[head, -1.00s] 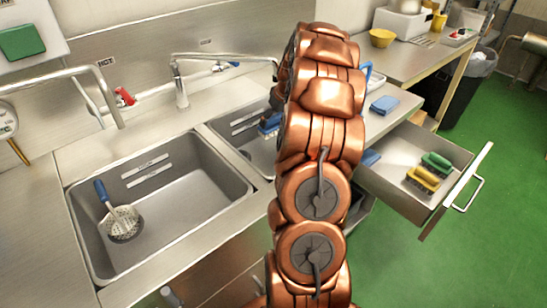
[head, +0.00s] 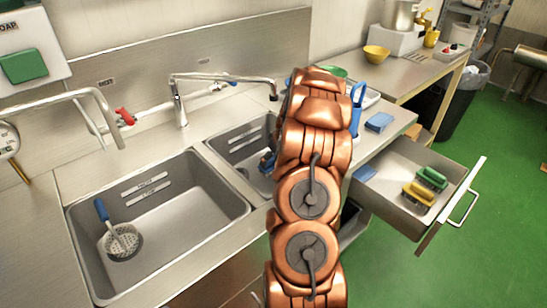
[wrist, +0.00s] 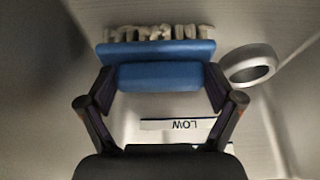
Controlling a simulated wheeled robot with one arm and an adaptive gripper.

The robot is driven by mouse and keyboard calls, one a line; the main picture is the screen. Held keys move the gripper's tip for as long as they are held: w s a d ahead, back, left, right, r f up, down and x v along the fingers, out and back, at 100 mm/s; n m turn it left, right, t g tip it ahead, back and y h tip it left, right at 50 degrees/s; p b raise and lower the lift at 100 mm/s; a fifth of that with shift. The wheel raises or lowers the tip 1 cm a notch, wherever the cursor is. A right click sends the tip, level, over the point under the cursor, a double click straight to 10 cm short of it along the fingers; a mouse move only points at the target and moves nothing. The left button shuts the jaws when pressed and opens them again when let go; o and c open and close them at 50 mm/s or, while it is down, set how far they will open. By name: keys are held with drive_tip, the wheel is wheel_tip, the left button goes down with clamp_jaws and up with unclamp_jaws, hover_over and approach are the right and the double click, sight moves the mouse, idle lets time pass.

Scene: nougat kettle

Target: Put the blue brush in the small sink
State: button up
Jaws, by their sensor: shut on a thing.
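The blue brush (wrist: 160,53), with pale bristles along its far edge, is held between the two fingers of my gripper (wrist: 160,84) in the wrist view. A LOW label and a grey ring, which looks like the drain, show around it. My arm hides most of the brush and gripper there. I cannot tell whether the brush touches the sink floor.
The large sink (head: 170,205) on the left holds a blue-handled strainer (head: 120,236). A faucet (head: 180,105) stands behind the sinks. An open drawer (head: 395,205) at right holds green (head: 431,178) and yellow (head: 417,193) brushes. A blue block (head: 379,121) lies on the counter.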

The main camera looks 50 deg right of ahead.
drive_tip(key=shift+f, duration=0.2)
drive_tip(key=o, duration=0.9)
drive_tip(key=shift+r, duration=0.2)
